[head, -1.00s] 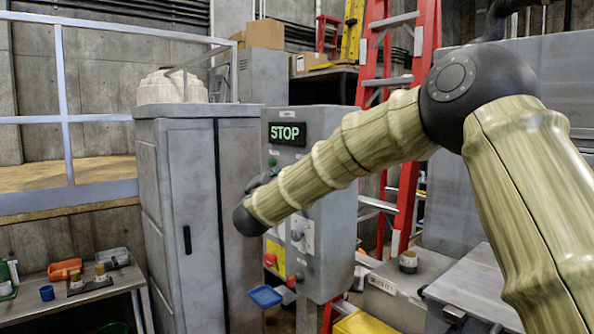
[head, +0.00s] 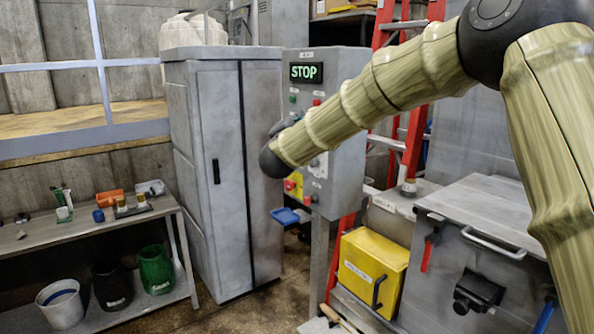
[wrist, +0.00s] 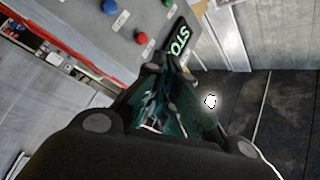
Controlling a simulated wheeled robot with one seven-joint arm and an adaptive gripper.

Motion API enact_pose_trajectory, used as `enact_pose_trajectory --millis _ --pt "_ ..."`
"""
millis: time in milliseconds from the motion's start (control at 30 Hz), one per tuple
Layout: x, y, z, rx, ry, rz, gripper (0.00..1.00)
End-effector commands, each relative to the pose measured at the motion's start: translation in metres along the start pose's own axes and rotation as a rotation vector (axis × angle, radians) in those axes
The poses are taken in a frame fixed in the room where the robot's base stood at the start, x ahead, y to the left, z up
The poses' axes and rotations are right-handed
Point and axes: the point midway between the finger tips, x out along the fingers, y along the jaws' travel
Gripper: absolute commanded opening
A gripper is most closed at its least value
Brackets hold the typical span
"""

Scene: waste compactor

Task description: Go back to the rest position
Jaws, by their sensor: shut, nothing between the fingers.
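My gripper (wrist: 168,85) shows in the wrist view with its dark fingers close together and nothing between them. My gripper's fingers are hidden behind the wrist there. The box's STOP display (head: 306,72) is lit green. I cannot tell any contact with the panel.
A tall grey cabinet (head: 215,170) stands left of the box. A blue tray (head: 286,216) sticks out below the box. The compactor (head: 480,240) with a handle, a yellow bin (head: 372,268) and a red ladder (head: 412,130) are right. A bench (head: 60,232) is left.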

Motion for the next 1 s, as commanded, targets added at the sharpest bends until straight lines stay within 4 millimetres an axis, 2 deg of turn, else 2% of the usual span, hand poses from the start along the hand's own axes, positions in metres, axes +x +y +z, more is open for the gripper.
enact_pose_trajectory --millis 133,267,433,533,767,800,1000 --pt "-0.007 0.013 0.023 -0.026 -0.039 0.006 0.00" --pt "-0.014 0.036 0.041 -0.056 -0.075 0.020 0.00" --pt "-0.024 0.075 0.059 -0.105 -0.124 0.046 0.00" --pt "-0.034 0.106 0.072 -0.141 -0.162 0.068 0.00" --pt "-0.079 0.214 0.116 -0.266 -0.309 0.143 0.00" --pt "-0.089 0.235 0.123 -0.289 -0.338 0.159 0.00" --pt "-0.147 0.330 0.150 -0.395 -0.485 0.231 0.00"
